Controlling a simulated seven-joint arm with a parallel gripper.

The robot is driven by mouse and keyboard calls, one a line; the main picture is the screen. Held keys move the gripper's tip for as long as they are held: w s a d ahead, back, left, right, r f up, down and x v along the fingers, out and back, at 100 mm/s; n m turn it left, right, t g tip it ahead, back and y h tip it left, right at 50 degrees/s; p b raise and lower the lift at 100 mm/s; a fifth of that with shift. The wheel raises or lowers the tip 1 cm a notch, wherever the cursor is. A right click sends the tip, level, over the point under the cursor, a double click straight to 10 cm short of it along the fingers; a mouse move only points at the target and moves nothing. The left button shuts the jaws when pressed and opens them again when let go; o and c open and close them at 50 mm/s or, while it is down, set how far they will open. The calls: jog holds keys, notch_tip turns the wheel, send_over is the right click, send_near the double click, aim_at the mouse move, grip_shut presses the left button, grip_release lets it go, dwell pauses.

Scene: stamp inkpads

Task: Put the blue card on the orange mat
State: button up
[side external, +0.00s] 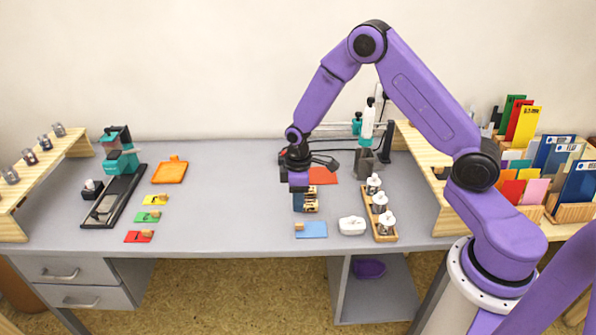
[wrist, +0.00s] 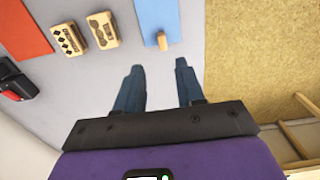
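The blue card (side external: 316,231) lies flat near the front edge of the grey desk, with a small wooden tab on its left end. It also shows at the top of the wrist view (wrist: 152,13). The orange mat (side external: 324,176) is a flat red-orange sheet farther back, partly hidden behind my arm. Its corner shows at the left of the wrist view (wrist: 20,32). My gripper (side external: 298,209) points down above the desk, just behind the card. In the wrist view my gripper (wrist: 160,66) has its fingers apart with nothing between them.
Wooden stamps (side external: 312,198) stand between mat and card, right of my gripper. A white dish (side external: 352,226) and a wooden rack of white-topped jars (side external: 386,238) are to the right. An orange tray (side external: 169,171) and small coloured cards (side external: 148,216) lie left. The desk's middle is clear.

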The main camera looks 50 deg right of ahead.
notch_tip(320, 180, up, 9)
jog(key=s+a+r+n, duration=0.1)
jog(key=s+a+r, duration=0.1)
jog(key=s, duration=0.5)
jog(key=s+a+r, duration=0.2)
jog(key=s+r, duration=0.2)
jog(key=s, duration=0.4)
jog(key=s+a+r+n, duration=0.1)
jog(key=s+a+r, duration=0.2)
jog(key=s, duration=0.5)
jog(key=shift+s+r+n, duration=0.2)
jog(key=shift+r+n, duration=0.1)
jog(key=shift+r, duration=0.2)
jog(key=shift+o, duration=0.6)
jog(key=s+d+n, duration=0.1)
jog(key=s+d, duration=0.1)
jog(key=s, duration=0.5)
jog(key=shift+s+d+r, duration=0.15)
jog(key=shift+d+r, duration=0.1)
jog(key=shift+r, duration=0.1)
jog(key=shift+o, duration=1.2)
jog(key=shift+s+d, duration=0.1)
jog(key=shift+s, duration=0.15)
